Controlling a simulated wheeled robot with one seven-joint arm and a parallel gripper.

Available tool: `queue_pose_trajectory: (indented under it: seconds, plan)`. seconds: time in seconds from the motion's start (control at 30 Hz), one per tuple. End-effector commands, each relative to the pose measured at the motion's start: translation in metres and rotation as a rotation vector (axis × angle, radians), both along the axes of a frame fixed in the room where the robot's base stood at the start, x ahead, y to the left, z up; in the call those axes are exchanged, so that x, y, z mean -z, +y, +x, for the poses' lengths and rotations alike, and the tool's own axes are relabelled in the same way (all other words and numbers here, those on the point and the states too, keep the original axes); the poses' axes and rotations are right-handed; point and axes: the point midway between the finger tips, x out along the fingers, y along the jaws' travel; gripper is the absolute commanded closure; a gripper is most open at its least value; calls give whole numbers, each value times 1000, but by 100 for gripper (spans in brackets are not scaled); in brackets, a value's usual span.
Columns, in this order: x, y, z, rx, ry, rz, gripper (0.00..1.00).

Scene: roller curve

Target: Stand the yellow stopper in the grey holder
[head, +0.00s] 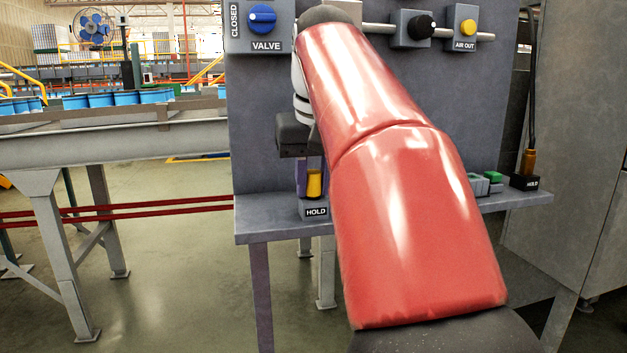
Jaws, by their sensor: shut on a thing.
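The yellow stopper (315,184) is upright near the front left of the grey shelf. My gripper (311,178) points down from above and is shut on it. The grey holder (316,203), with a HOLD label on its front, is directly below the stopper. The stopper's lower end meets the holder's top in the picture; I cannot tell whether it is inside or just above. My red arm hides part of the gripper and the area right of the holder.
The shelf (270,226) juts from a grey panel with a blue valve knob (262,17), a black knob (421,27) and a yellow AIR OUT button (467,27). A black holder (525,181) and green-topped blocks (487,181) sit at the right. A conveyor (110,146) stands left.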

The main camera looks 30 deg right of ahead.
Motion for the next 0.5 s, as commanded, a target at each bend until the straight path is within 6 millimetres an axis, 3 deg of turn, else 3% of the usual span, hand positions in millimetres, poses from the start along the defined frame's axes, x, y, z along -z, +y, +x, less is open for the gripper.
queue_pose_trajectory:
  seconds: [0.03, 0.5]
  plan:
    - [15, 0, -1, 0, 38, 16, 100]
    - [18, -1, 0, 0, 40, 17, 100]
